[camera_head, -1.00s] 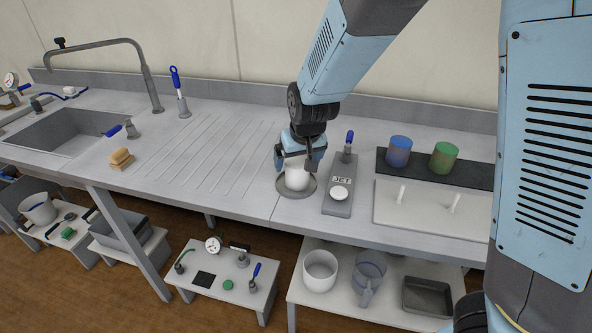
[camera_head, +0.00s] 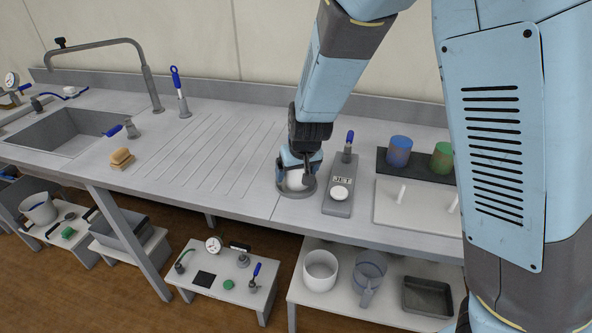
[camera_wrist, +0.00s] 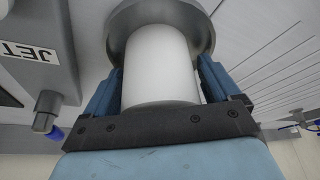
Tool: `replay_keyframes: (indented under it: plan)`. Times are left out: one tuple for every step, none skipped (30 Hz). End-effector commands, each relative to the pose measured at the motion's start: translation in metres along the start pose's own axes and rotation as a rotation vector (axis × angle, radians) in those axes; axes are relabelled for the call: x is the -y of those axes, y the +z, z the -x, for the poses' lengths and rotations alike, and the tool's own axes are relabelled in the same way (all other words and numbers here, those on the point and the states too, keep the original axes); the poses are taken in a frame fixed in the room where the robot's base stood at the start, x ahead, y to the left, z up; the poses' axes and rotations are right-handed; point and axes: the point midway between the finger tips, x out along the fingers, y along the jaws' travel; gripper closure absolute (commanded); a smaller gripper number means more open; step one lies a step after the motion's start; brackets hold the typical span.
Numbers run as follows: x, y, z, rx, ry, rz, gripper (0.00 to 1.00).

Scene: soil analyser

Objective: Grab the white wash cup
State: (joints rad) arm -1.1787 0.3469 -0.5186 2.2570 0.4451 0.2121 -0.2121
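In the wrist view the white cup (camera_wrist: 160,65) fills the space between the blue fingers (camera_wrist: 160,85). I cannot tell whether the fingers press on it. My gripper hides part of the cup in the head view.
The JET unit (camera_head: 338,198) with a blue-handled lever (camera_head: 349,140) is close on the right. Farther right are a blue cup (camera_head: 399,151) and a green cup (camera_head: 442,157). Another white container (camera_head: 320,270) is on the lower shelf. The ribbed worktop on the left is clear.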

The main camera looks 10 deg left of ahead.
Motion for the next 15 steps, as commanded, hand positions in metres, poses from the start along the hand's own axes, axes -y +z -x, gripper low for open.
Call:
replay_keyframes:
  plan:
    - [-0.0001,0.0000,0.0001,0.000,0.000,0.000,0.16]
    - [-0.0001,0.0000,0.0001,0.000,0.000,0.000,0.19]
    - [-0.0001,0.0000,0.0001,0.000,0.000,0.000,0.22]
    - [-0.0001,0.0000,0.0001,0.000,0.000,0.000,0.25]
    - [-0.0001,0.0000,0.0001,0.000,0.000,0.000,0.28]
    - [-0.0002,0.0000,0.0002,0.000,0.000,0.000,0.32]
    - [-0.0002,0.0000,0.0002,0.000,0.000,0.000,0.35]
    - [-0.0002,0.0000,0.0001,0.000,0.000,0.000,0.38]
    - [-0.0003,0.0000,0.0002,0.000,0.000,0.000,0.42]
    - [-0.0003,0.0000,0.0002,0.000,0.000,0.000,0.44]
    - [-0.0003,0.0000,0.0002,0.000,0.000,0.000,0.47]
    - [-0.0003,0.0000,0.0002,0.000,0.000,0.000,0.51]
    - [-0.0003,0.0000,0.0002,0.000,0.000,0.000,0.54]
    - [-0.0003,0.0000,0.0002,0.000,0.000,0.000,0.57]
    - [-0.0003,0.0000,0.0002,0.000,0.000,0.000,0.61]
